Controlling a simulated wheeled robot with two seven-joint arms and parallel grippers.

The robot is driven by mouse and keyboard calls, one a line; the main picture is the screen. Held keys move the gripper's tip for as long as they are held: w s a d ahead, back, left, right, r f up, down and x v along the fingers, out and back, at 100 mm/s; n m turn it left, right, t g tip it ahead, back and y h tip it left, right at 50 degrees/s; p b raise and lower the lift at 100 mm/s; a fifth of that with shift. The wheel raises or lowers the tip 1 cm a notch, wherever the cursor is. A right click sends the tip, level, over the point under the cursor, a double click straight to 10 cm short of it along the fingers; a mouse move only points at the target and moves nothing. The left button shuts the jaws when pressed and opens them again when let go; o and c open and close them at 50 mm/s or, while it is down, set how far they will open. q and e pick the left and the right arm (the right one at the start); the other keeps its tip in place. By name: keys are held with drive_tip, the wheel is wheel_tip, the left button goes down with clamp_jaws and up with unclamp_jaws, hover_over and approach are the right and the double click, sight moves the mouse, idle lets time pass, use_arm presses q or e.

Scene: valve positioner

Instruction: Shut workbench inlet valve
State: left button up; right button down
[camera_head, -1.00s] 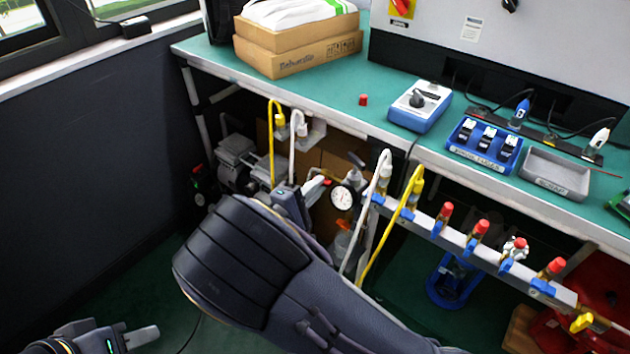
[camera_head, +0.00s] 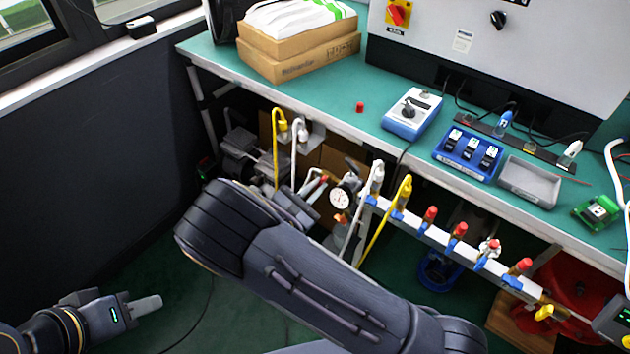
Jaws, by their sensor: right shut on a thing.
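My right arm crosses the bottom middle, and its gripper (camera_head: 314,187) reaches under the workbench. It is shut on a small red-tipped valve handle (camera_head: 323,180), left of the round white pressure gauge (camera_head: 340,198). The valve body is mostly hidden behind the gripper and wrist, so the handle's exact angle is unclear. My left gripper (camera_head: 146,306) is low at the left, away from the bench, and holds nothing visible. Its fingers are seen side-on, so their gap is unclear.
The green workbench (camera_head: 330,118) overhangs the valve area. Yellow (camera_head: 275,150) and white (camera_head: 294,150) hoses hang close by. A manifold rail (camera_head: 437,236) with several red-capped blue-handled valves runs right of the gauge. The floor around my left gripper is clear.

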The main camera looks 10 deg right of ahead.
drive_tip(key=shift+n+p, duration=1.1)
drive_tip(key=shift+n, duration=0.8)
drive_tip(key=c, duration=1.5)
unclamp_jaws()
drive_tip(key=v, duration=0.7)
drive_tip(key=shift+s+a, duration=0.25)
drive_tip(key=shift+a, duration=0.1)
